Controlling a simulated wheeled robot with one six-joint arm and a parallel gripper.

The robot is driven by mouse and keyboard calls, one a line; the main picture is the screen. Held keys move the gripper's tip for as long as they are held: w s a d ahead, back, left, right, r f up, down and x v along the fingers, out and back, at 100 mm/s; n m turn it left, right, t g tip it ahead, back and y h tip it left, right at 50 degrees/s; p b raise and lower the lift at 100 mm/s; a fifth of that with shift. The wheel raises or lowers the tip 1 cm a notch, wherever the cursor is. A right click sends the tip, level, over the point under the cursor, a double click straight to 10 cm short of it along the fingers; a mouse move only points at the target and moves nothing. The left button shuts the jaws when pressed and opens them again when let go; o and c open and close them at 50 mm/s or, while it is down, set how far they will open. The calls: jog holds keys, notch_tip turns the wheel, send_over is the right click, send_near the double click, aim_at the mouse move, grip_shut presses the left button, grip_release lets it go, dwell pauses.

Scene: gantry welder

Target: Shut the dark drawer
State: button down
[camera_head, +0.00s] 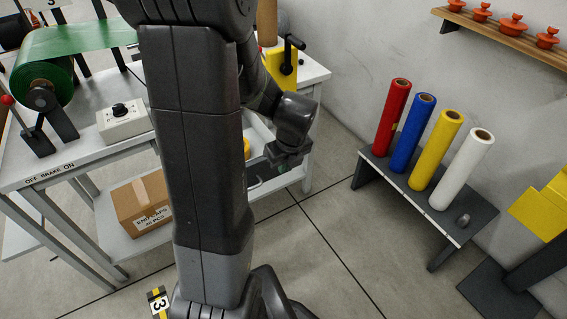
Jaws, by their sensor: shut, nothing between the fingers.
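My arm crosses the middle of the view, and my gripper (272,166) hangs at its end, low beside the right end of the grey workbench (315,95). The fingers are small and partly dark against the bench. They look shut, with nothing seen between them. A dark part under the bench top lies just left of the fingers. I cannot tell whether it is the dark drawer, how far the drawer stands out, or whether my gripper touches it. My arm hides much of that side of the bench.
A cardboard box (143,203) sits on the bench's lower shelf. A control box (124,121) and green roll (45,68) are on top. At right, a dark low stand (448,220) holds red, blue, yellow and white rolls. The floor between is clear.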

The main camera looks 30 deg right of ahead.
aim_at(276, 171)
jog(key=w+f, duration=0.1)
jog(key=f, duration=0.1)
jog(key=w+f, duration=0.2)
jog(key=w+f+b, duration=0.1)
jog(key=f, duration=0.1)
jog(key=shift+w+a+f, duration=0.15)
jog(key=shift+f, duration=0.25)
jog(key=shift+w, duration=0.7)
jog(key=shift+r, duration=0.1)
